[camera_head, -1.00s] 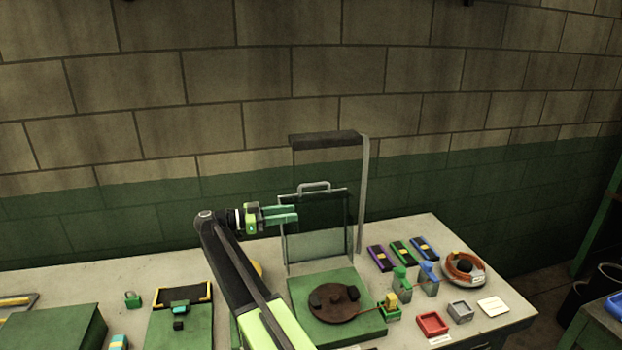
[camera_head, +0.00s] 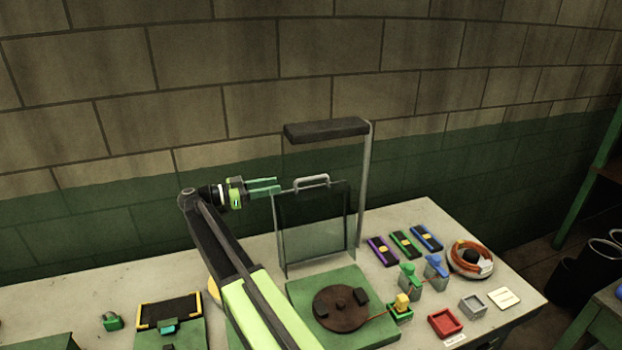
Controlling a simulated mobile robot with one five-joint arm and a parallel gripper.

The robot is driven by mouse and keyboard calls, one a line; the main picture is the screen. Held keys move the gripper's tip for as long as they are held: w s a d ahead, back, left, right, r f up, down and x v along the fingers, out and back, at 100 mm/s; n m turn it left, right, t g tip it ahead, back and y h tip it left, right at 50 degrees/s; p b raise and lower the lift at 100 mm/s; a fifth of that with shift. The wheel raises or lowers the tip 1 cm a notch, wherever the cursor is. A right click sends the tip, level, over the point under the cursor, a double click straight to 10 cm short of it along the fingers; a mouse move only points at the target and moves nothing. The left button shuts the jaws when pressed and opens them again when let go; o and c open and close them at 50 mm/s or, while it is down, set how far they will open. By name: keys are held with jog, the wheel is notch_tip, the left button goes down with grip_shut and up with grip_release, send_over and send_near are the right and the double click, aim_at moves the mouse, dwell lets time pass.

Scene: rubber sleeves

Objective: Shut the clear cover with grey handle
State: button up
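The clear cover (camera_head: 316,228) stands raised, nearly upright, at the back of the green base (camera_head: 352,328). Its grey handle (camera_head: 312,182) is on its top edge. A round brown disc (camera_head: 340,308) lies on the base in front of the cover. My gripper (camera_head: 278,187) is at the cover's upper left corner, left of the handle, with its fingers pointing right. The fingers look slightly apart, with nothing clearly between them. I cannot tell whether they touch the cover's edge.
A dark-topped lamp post (camera_head: 361,190) rises behind the cover. A black-topped green box (camera_head: 169,312) sits at left.

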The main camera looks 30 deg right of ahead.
aim_at(323, 177)
jog(key=x, duration=1.3)
jog(key=shift+s+d, duration=0.25)
jog(key=shift+d, duration=0.05)
grip_shut()
dwell(0.5)
